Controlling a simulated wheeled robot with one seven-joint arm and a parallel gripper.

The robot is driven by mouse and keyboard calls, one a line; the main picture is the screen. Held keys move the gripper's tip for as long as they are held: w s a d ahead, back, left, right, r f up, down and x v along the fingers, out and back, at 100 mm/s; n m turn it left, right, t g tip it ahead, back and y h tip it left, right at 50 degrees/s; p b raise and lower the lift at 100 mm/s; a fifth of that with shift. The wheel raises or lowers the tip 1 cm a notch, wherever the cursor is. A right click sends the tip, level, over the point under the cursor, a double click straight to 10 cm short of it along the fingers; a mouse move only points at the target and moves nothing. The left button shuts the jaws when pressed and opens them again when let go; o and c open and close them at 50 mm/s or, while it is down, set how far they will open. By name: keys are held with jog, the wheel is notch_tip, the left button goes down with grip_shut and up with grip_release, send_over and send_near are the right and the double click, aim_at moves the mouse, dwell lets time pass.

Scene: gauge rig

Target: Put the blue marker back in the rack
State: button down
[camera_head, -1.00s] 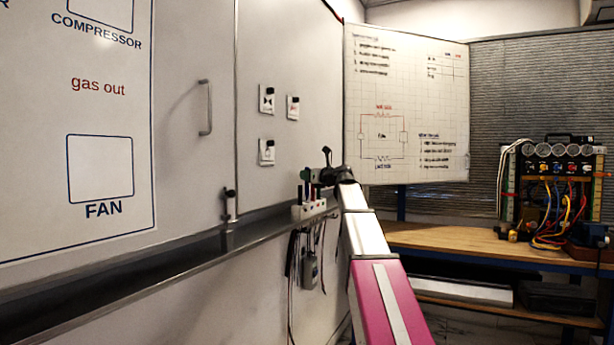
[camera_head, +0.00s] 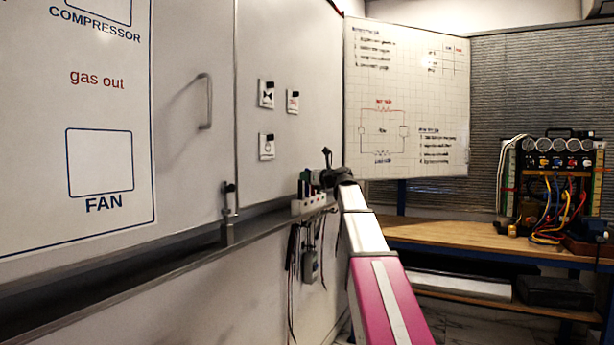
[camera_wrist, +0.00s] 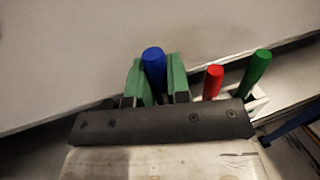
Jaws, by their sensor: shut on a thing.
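The blue marker (camera_wrist: 154,70) stands roughly upright between the green fingers of my gripper (camera_wrist: 154,82) in the wrist view. The gripper is shut on it. Its lower end is hidden behind the dark gripper body. The white rack (camera_wrist: 260,103) shows at the right in the wrist view, with a red marker (camera_wrist: 213,82) and a green marker (camera_wrist: 256,72) standing in it. In the head view my gripper (camera_head: 306,184) is right at the rack (camera_head: 309,205) on the board's ledge. I cannot tell whether the blue marker's tip is inside a slot.
The ledge (camera_head: 150,265) runs along the whiteboard's foot. A dark marker-like object stands on it near the handle (camera_head: 206,101). Cables and a small grey box (camera_head: 310,265) hang below the rack. A wooden bench (camera_head: 450,237) with a gauge rig (camera_head: 556,180) stands at right.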

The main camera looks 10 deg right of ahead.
jog(key=shift+f, duration=0.75)
jog(key=shift+c, duration=2.2)
grip_release()
jog(key=shift+r, duration=0.1)
jog(key=shift+r, duration=4.9)
